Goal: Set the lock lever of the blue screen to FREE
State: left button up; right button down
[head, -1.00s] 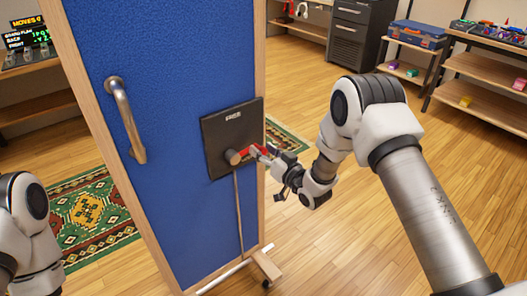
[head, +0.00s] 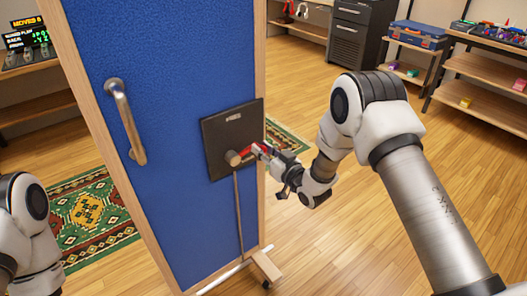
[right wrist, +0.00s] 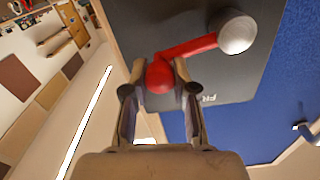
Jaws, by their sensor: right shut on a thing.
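The blue screen (head: 160,80) stands upright, with a dark lock plate (head: 215,135) on its face. A red lever (head: 246,152) runs from a round grey hub (head: 233,158) to the right and slightly up. In the right wrist view the red lever (right wrist: 190,48) ends in a red ball between my fingertips. My right gripper (head: 262,150) is shut on that ball; it also shows in the right wrist view (right wrist: 160,78). My left gripper is out of view.
A metal handle (head: 126,120) is on the screen's left side. A wooden foot with a caster (head: 265,266) is at its base. A patterned rug (head: 85,210) lies behind. Shelves (head: 480,72) and a dark cabinet (head: 355,40) stand at the back. The floor at right is clear.

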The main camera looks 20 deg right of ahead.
jog(key=r+n, duration=0.1)
jog(key=a+r+n, duration=0.1)
jog(key=n, duration=0.1)
jog(key=shift+s+r, duration=0.15)
jog(key=s+a+r+n+b, duration=0.1)
jog(key=a+r+n, duration=0.2)
jog(key=n, duration=0.6)
jog(key=shift+s+a+r+n, duration=0.3)
jog(key=shift+s+a, duration=0.1)
jog(key=shift+a, duration=0.5)
jog(key=c, duration=0.9)
grip_release()
jog(key=shift+s, duration=0.1)
jog(key=v, duration=1.2)
